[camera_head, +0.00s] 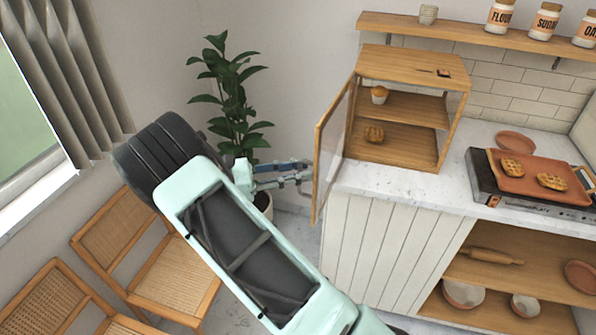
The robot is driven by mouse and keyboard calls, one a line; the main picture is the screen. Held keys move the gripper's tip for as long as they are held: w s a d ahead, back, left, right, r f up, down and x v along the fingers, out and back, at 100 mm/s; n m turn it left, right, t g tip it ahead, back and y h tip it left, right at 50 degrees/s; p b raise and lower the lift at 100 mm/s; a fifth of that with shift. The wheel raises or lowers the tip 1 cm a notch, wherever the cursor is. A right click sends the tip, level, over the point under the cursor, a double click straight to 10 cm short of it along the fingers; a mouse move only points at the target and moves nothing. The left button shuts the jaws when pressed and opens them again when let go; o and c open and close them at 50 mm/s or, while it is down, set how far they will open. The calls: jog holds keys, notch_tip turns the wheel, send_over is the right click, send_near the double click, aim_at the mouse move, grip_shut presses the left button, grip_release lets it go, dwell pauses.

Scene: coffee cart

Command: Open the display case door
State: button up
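The wooden display case (457,117) stands on the counter with its front uncovered. Its glass door (332,152), in a wooden frame, stands swung out from the case's left front edge, past the counter's edge.
A griddle with a tray (512,184) of pastries sits right of the case on the counter (400,184). A wall shelf (460,34) with jars hangs above. A potted plant (232,95) stands behind my gripper. Wooden chairs (175,278) stand at lower left.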

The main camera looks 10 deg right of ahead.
jog(key=a, duration=1.2)
